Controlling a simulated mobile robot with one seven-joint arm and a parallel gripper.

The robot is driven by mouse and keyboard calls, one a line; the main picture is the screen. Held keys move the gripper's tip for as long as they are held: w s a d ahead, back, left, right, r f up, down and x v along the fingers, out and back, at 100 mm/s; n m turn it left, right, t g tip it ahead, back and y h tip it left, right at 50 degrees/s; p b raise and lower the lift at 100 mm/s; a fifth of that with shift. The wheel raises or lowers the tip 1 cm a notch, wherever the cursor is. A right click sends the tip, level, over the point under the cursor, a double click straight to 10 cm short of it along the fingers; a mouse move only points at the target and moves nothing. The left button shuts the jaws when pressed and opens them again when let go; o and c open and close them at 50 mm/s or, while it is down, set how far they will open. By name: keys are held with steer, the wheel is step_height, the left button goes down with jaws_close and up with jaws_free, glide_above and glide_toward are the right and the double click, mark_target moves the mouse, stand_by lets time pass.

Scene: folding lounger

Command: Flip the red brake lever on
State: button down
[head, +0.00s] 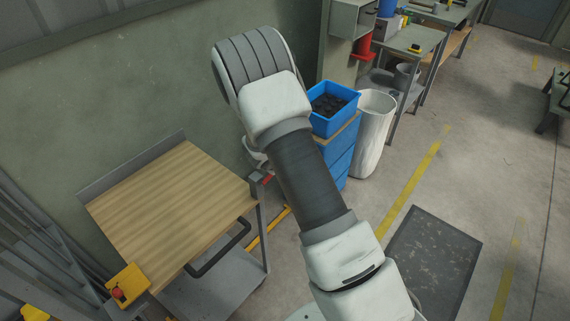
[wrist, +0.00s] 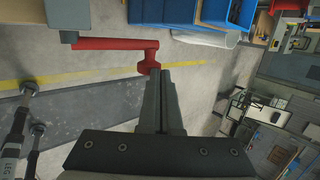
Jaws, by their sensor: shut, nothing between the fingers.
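The red brake lever (wrist: 110,44) shows at the top of the wrist view. Its bar runs sideways, then bends down to a rounded red end (wrist: 150,64) by my fingertips. The far left end meets a grey part (wrist: 68,14). In the head view only a small red piece (head: 266,180) shows beside the trolley's right corner, partly behind my arm. My gripper (wrist: 163,72) is shut and empty, its tips right beside the rounded end. I cannot tell whether they touch it. In the head view the fingers are hidden behind my arm.
A trolley with a wooden top (head: 170,205) and dark handle (head: 218,250) stands at the left. A yellow box with a red button (head: 126,286) sits at its near left corner. Blue crates (head: 338,150) and a white bin (head: 374,130) stand behind. Floor to the right is open.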

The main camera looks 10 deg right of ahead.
steer(key=shift+d+f, duration=0.2)
steer(key=shift+d, duration=0.05)
stand_by(0.3)
steer(key=shift+r, duration=0.1)
steer(key=s+a+r+p, duration=0.1)
steer(key=s+r+p, duration=0.1)
steer(key=r, duration=0.4)
steer(key=s+a+r+p, duration=0.1)
steer(key=s+r+p, duration=0.1)
steer(key=r, duration=0.5)
steer(key=shift+s+a+r+p, duration=0.15)
steer(key=shift+a+p, duration=0.2)
steer(key=shift+p, duration=0.3)
